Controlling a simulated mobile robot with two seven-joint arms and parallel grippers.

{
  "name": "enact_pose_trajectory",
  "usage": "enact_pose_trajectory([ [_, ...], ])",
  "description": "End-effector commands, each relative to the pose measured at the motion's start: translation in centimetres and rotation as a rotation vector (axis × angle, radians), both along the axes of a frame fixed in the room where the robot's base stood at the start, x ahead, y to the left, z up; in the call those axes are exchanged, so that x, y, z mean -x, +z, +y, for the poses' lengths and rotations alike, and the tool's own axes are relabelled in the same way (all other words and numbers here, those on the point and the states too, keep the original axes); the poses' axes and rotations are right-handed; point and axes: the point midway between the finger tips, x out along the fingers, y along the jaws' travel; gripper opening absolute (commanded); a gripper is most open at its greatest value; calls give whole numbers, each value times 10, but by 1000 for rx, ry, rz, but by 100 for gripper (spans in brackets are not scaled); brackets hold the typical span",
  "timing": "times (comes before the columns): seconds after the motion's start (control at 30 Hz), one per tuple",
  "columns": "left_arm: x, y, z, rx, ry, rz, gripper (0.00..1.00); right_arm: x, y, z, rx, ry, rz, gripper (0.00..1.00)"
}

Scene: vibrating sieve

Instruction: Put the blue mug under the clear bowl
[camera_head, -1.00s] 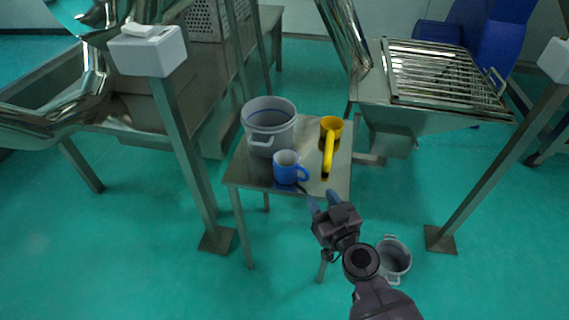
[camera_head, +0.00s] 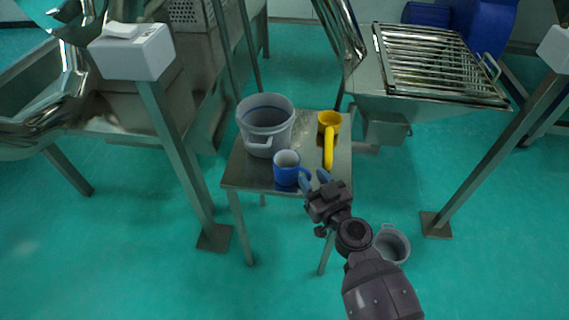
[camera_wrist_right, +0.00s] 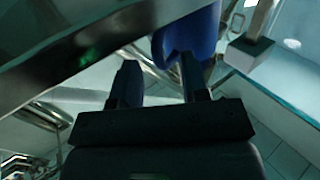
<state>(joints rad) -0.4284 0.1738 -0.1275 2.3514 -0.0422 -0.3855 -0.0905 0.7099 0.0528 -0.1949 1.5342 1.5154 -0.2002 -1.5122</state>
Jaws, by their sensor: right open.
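The blue mug (camera_head: 287,168) stands upright on a small metal table (camera_head: 240,180), near its front edge, with its handle to the right. My right gripper (camera_head: 314,178) is open, its fingertips close to the handle; I cannot tell whether they touch it. In the right wrist view the open fingers (camera_wrist_right: 160,78) show with a blue shape (camera_wrist_right: 190,32) just beyond them, probably the mug. I cannot make out a clear bowl in these views. My left gripper is not in view.
A grey bucket (camera_head: 266,118) stands behind the mug. A yellow scoop (camera_head: 329,125) lies right of it. Another grey bucket (camera_head: 391,244) is on the floor beside my right arm. Metal posts (camera_head: 180,155) flank the table; a sieve machine (camera_head: 440,65) stands at the back right.

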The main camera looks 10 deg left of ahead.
Motion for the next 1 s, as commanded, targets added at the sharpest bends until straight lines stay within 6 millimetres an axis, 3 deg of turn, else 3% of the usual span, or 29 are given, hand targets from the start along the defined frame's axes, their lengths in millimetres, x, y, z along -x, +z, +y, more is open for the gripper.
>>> enact_pose_trajectory([
  [0.33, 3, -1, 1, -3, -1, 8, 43, 0, 0, 0, -1, 0, 1, 41],
  [0.6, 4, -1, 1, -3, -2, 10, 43, 0, 0, 0, 0, 0, 0, 1],
  [0.63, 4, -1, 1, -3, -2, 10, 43, 0, 0, 0, 0, 0, 0, 0],
  [1.0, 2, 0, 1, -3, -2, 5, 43, 0, 2, 0, 0, 0, -1, 0],
])
